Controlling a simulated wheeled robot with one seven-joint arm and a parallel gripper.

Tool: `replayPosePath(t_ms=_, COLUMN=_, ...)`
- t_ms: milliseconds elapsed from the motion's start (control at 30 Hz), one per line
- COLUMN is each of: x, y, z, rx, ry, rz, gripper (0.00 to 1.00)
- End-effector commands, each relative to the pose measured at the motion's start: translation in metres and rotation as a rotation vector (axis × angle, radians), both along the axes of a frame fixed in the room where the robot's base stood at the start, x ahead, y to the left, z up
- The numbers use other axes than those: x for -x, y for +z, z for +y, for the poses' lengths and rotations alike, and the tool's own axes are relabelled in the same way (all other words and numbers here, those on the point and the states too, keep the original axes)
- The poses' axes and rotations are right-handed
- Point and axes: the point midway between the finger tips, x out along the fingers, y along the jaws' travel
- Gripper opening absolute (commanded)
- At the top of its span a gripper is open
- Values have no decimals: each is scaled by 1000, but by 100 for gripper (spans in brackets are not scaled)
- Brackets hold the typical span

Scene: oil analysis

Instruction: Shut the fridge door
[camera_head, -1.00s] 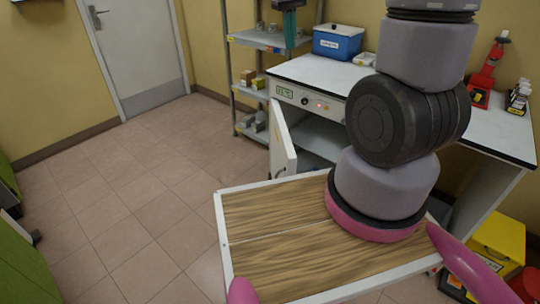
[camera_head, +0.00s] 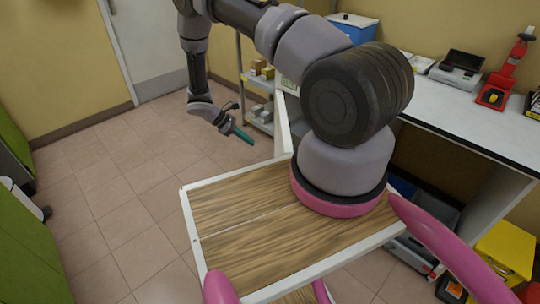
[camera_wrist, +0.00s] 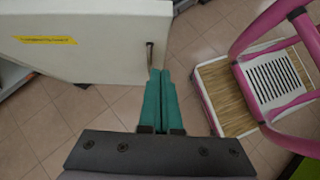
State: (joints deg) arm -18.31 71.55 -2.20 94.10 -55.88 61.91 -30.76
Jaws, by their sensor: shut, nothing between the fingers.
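The fridge door (camera_head: 283,124) stands open and shows nearly edge-on in the head view, partly hidden by my arm and my wooden deck. In the wrist view its white face (camera_wrist: 95,38) fills the upper left, with a yellow label and a dark handle (camera_wrist: 150,55) near its right edge. My gripper (camera_head: 246,137) is to the left of the door in the head view. In the wrist view the teal fingers (camera_wrist: 161,74) are together and empty, with the tips close beside the handle; I cannot tell whether they touch it.
The white worktop (camera_head: 455,105) above the fridge carries a red stand (camera_head: 497,75) and a grey device (camera_head: 458,68). A metal shelf (camera_head: 262,100) stands behind the door. A yellow box (camera_head: 505,250) is on the floor at right. The tiled floor (camera_head: 110,190) at left is clear.

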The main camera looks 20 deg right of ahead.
Motion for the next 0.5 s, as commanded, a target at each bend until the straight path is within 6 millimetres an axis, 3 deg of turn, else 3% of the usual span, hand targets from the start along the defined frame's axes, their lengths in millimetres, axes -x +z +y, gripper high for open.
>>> replayPosePath(t_ms=267, x=9, y=-25, z=-13, rx=11, ry=25, rz=24, gripper=0)
replayPosePath(t_ms=500, x=23, y=-60, z=-45, rx=11, ry=22, rz=25, gripper=0)
